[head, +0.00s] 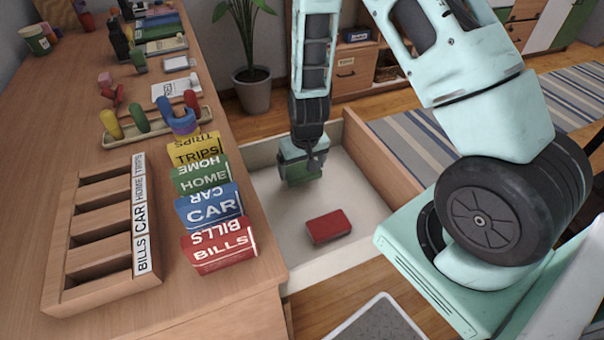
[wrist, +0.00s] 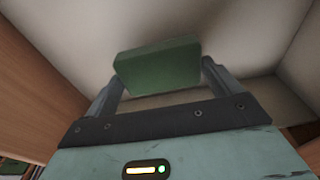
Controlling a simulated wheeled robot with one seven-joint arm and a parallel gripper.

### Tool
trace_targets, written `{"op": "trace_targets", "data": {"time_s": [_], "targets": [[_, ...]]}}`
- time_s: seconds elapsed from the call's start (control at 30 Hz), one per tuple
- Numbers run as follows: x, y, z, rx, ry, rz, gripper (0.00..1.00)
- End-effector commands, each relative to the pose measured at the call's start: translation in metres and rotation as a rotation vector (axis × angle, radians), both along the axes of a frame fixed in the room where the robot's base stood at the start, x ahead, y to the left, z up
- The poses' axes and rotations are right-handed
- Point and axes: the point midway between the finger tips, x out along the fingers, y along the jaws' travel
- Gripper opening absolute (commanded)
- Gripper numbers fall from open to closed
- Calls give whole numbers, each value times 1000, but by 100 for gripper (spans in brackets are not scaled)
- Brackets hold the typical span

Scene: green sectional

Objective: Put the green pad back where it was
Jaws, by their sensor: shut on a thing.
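The green pad (head: 299,175) is a small dark green block inside the open drawer (head: 350,262), towards its back left. My gripper (head: 303,160) points down into the drawer and is shut on the green pad. In the wrist view the pad (wrist: 158,68) sits between the two fingers, with the pale drawer interior behind it. I cannot tell whether the pad touches the drawer floor. A red pad (head: 328,226) lies on the drawer floor, in front and to the right of the green pad, apart from it.
The desk (head: 130,300) left of the drawer holds a wooden sorter (head: 65,255), coloured labelled blocks (head: 209,207) and a tray of coloured pieces (head: 150,128). A potted plant (head: 253,92) stands behind the drawer. The drawer's right part is clear.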

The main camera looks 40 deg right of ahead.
Motion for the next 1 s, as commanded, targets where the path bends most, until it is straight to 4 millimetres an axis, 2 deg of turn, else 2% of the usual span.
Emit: {"op": "trace_targets", "data": {"time_s": [0.1, 0.17, 0.37, 0.4, 0.43, 0.67, 0.87, 1.0], "targets": [[-1, 0, -20, 1, 4, -1, 69], [-1, 0, -27, 1, 3, -1, 69], [0, 0, -29, 0, -1, 0, 69], [0, 0, -29, 0, 0, 0, 93], [0, 0, -29, 0, 0, 0, 100], [0, 0, -28, 0, 0, 0, 100], [-2, 1, -8, 0, -2, 2, 100], [-6, 2, 21, 0, -4, 2, 100]]}}
